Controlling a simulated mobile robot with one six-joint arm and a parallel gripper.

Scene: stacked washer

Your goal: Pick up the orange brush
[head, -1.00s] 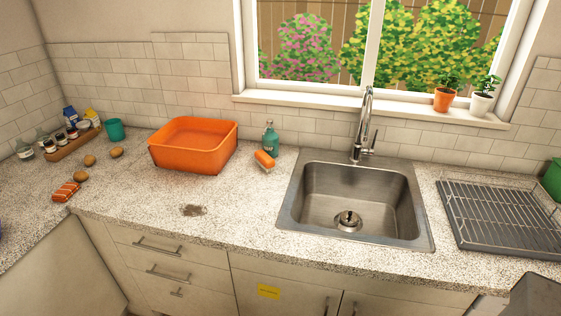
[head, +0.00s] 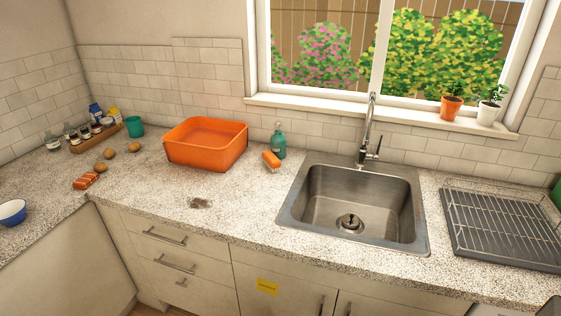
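The orange brush (head: 271,160) lies on the speckled counter (head: 240,215), with its pale bristle side showing along its lower edge. It sits between the orange basin (head: 205,155) on its left and the steel sink (head: 335,235) on its right. A teal soap bottle (head: 279,142) stands just behind it. My gripper does not show in the head view. A dark grey shape at the bottom right corner may be part of my arm.
A chrome faucet (head: 369,135) rises behind the sink. A dark dish rack (head: 500,228) stands to the right. A blue bowl (head: 12,212) and several small foods lie at the left.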

